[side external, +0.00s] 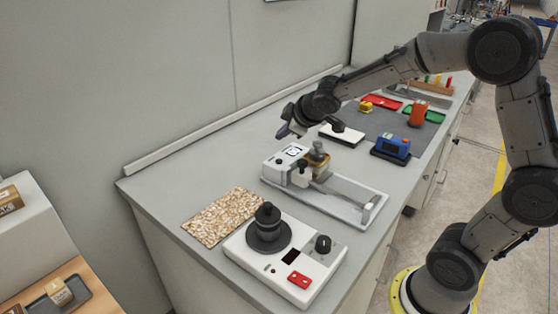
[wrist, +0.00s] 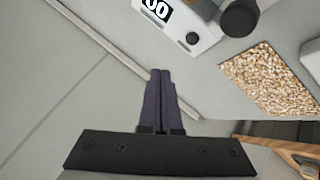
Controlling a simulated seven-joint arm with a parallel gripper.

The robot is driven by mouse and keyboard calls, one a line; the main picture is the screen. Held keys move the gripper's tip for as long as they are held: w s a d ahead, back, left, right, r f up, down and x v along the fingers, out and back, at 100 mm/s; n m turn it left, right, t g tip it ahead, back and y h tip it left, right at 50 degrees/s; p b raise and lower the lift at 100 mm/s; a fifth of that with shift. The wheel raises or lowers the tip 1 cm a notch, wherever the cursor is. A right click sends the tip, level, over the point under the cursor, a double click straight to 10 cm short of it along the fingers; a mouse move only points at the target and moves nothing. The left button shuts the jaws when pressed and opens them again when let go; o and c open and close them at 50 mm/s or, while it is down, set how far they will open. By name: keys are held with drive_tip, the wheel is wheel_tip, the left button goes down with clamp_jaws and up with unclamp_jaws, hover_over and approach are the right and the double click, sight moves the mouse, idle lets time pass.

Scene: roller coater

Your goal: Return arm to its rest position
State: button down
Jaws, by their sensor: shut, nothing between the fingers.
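My gripper (side external: 289,129) is up in the air above the back part of the grey bench, near the wall, behind the roller coater. In the wrist view its two dark fingers (wrist: 158,102) lie together, shut and empty. The roller coater (side external: 333,192) is a white machine with a small display, a long flat bed and a yellowish block at its head. A corner of it with the display and a knob shows at the top of the wrist view (wrist: 193,22). My gripper is apart from it and touches nothing.
A white spin-type device (side external: 317,264) with a black knob and red switch stands at the front. A speckled mat (side external: 224,216) lies beside it. Blue (side external: 394,146) and orange (side external: 418,113) items and red (side external: 381,101) and green trays sit farther back. The wall is close behind my gripper.

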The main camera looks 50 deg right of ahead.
idle(0.4)
drive_tip(key=s+a+r+t, duration=0.2)
drive_tip(key=s+a+r, duration=0.1)
drive_tip(key=r, duration=0.6)
drive_tip(key=s+a+r+m, duration=0.2)
drive_tip(key=s+r, duration=0.1)
drive_tip(key=s, duration=0.6)
drive_tip(key=s+a+f+m+g+y, duration=0.1)
drive_tip(key=s+f, duration=0.3)
drive_tip(key=s, duration=0.4)
drive_tip(key=s+a+f+m+g+y, duration=0.1)
drive_tip(key=s+a+f+m+g, duration=0.1)
drive_tip(key=s, duration=0.7)
wheel_tip(320, 180, down, 3)
drive_tip(key=shift+s+a+g+y, duration=0.35)
drive_tip(key=shift+a+g, duration=0.35)
drive_tip(key=shift+g, duration=0.4)
